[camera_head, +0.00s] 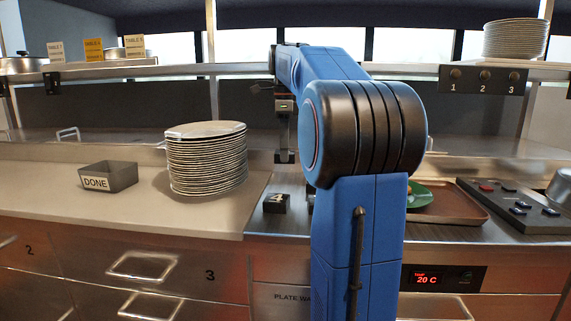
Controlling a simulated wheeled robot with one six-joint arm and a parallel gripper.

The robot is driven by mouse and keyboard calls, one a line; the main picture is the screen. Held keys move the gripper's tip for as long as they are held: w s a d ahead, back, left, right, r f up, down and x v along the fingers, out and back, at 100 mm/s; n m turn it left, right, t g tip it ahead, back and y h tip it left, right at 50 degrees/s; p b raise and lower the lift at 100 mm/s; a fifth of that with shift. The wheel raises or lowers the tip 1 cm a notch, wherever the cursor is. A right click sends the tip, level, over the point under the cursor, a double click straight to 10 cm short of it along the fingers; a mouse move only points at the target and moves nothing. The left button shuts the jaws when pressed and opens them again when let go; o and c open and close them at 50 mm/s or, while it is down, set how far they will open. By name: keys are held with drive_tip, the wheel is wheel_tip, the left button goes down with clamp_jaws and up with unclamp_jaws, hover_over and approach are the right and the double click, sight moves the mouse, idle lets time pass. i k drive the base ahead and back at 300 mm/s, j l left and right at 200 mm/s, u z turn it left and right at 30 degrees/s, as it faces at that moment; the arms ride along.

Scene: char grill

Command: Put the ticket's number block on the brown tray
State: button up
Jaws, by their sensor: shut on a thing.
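My gripper (284,140) hangs down left of my blue arm, above the back of the counter. It is shut on a small dark thing (284,157) at its tips; no number can be read on it. A black block marked 4 (277,203) rests on the metal counter nearer the camera, apart from the gripper. The brown tray (455,212) lies to the right, its left part hidden by my arm. A yellow ticket (93,49) and two white tickets (55,52) stand on the upper shelf at the left; their small print is unclear.
A green plate (420,193) is on the tray, partly hidden. A plate stack (207,160) and a grey DONE bin (108,177) stand at the left. A dark panel with buttons (510,205) lies right of the tray. A metal shelf (390,70) spans the back.

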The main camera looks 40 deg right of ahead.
sight(451, 202)
drive_tip(key=k+z, duration=0.5)
drive_tip(key=z, duration=0.2)
drive_tip(key=k+l+z, duration=0.2)
drive_tip(key=z, duration=0.2)
drive_tip(key=k, duration=0.05)
